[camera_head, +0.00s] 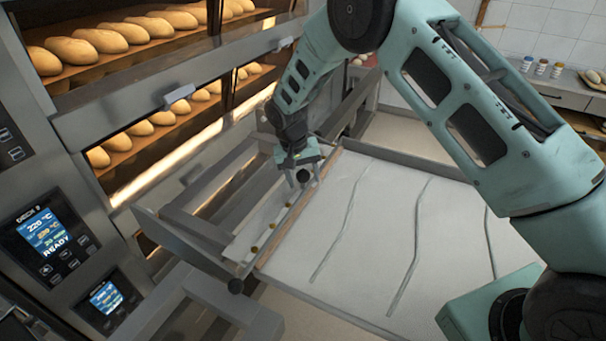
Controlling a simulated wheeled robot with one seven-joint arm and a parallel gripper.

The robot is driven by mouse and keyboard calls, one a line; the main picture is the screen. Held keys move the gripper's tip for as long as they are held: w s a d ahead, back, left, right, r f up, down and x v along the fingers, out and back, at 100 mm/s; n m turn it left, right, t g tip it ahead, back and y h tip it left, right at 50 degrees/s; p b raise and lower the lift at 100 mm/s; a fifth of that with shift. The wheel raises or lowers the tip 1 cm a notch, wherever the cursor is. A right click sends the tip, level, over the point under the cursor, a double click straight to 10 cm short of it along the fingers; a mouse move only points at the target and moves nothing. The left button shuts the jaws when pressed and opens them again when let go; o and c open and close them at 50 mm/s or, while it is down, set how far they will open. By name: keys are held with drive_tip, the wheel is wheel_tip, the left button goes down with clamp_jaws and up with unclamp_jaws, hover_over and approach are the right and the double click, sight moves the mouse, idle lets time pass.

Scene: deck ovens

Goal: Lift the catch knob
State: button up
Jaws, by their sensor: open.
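A dark round knob (304,175), which looks like the catch knob, sits near the far end of the loader's left rail. My gripper (304,181) reaches down over it from above. Its fingers are open, and the knob shows between or just behind them. I cannot tell whether the fingers touch it. The knob's stem and base are hidden by the gripper.
The loader's pale cloth belt (385,215) lies right of a wooden strip (292,220). Deck ovens with loaves (110,40) and a lit control panel (48,232) stand at left. A shelf with jars (541,67) is at far right.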

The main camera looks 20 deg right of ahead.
clamp_jaws()
drive_tip(key=shift+w+r, duration=0.1)
drive_tip(key=shift+r, duration=1)
unclamp_jaws()
drive_tip(key=a+r+b, duration=0.3)
drive_tip(key=r+b, duration=0.3)
drive_tip(key=r, duration=1.1)
drive_tip(key=shift+w+a, duration=0.15)
drive_tip(key=shift+w, duration=0.1)
